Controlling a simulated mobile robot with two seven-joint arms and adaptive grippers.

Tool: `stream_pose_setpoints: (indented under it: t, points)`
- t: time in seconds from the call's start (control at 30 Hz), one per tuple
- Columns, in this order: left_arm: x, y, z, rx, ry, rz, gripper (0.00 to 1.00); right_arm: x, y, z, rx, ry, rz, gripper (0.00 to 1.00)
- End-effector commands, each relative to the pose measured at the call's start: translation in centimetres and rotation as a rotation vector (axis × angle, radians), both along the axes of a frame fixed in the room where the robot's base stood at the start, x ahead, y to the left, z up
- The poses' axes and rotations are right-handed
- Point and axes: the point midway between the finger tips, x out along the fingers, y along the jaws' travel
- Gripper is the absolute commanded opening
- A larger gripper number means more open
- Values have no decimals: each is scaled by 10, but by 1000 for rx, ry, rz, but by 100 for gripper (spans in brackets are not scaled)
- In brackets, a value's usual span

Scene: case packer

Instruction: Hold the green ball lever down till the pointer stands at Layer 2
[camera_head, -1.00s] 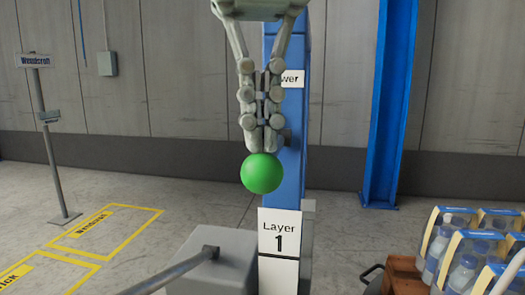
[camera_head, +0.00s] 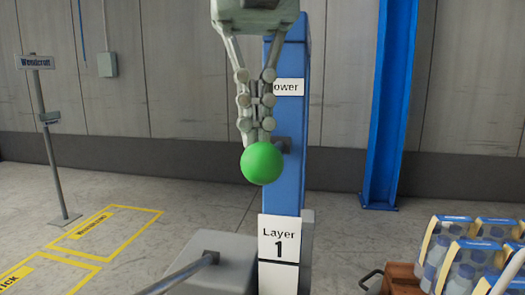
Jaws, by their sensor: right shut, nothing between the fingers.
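The green ball (camera_head: 262,163) of the lever hangs in front of the blue post (camera_head: 289,150). My right gripper (camera_head: 257,140) points straight down with its fingers together and nothing between them. Its fingertips are at the top of the ball, and they look to touch it. A white plate reading "Layer 1" (camera_head: 279,238) is on the post below the ball. No Layer 2 mark or clear pointer is visible. My left gripper is out of view.
A grey box with a rod (camera_head: 212,257) stands at the lower middle. Packs of bottles (camera_head: 465,250) sit on a brown wooden crate or pallet (camera_head: 402,274) at the lower right. A blue column (camera_head: 388,110) stands behind. Yellow floor markings (camera_head: 105,230) and a signpost (camera_head: 45,140) are at the left.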

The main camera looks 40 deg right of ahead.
Motion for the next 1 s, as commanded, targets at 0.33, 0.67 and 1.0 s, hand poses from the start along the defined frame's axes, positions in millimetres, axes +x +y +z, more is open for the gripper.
stream_pose_setpoints:
  t: [0.33, 0.67, 1.0]
  points:
    - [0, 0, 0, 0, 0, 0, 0, 6, -2, 56, 1, -4, -3, 0]
    - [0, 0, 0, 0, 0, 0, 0, 6, -3, 68, 1, -3, 0, 0]
    - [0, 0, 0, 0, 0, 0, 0, 6, -3, 68, 1, -3, 0, 0]
